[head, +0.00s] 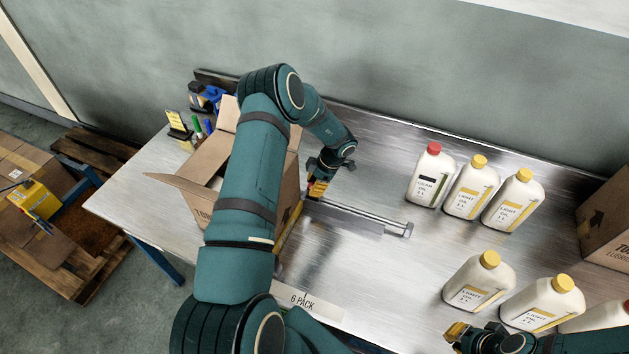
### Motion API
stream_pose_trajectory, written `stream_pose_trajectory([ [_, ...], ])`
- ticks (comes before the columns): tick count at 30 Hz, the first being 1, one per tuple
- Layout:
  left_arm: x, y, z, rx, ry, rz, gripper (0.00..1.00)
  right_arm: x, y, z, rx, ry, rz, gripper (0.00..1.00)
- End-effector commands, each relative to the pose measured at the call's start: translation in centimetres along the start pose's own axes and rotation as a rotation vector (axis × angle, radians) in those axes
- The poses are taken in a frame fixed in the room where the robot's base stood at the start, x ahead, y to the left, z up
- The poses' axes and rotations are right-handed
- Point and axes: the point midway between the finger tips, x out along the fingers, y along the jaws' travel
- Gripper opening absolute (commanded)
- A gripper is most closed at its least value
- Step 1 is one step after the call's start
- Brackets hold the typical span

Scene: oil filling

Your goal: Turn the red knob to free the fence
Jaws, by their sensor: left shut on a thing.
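My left gripper (318,186) reaches down to the left end of a metal rail (365,215) on the steel table. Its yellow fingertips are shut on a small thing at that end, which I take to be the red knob. The knob itself is hidden behind the fingers. The fence appears to be the yellow-edged bar (289,228) beside the open carton, partly covered by my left arm. My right gripper (458,332) is at the bottom edge, beside the front bottles and away from the rail; its opening is unclear.
An open carton (176,188) stands left of the rail. White oil bottles with yellow caps (468,190) and a red-capped one (430,178) stand to the right, with more in front (478,284). A closed box (606,225) is at the right edge.

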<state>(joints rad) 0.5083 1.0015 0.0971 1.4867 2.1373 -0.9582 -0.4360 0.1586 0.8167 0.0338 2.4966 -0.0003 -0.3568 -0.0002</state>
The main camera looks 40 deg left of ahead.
Motion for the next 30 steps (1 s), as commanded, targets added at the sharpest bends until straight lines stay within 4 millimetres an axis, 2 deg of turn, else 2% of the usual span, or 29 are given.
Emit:
stream_pose_trajectory([
  [12, 0.36, -0.12, -0.14, -0.227, 0.006, -0.100, 0.00, -0.59, -0.26, -0.11, -0.001, -0.001, 0.000, 0.00],
  [30, 0.45, -0.16, -0.19, -0.280, 0.007, -0.123, 0.00, -0.66, -0.29, -0.12, -0.001, -0.001, 0.000, 0.00],
])
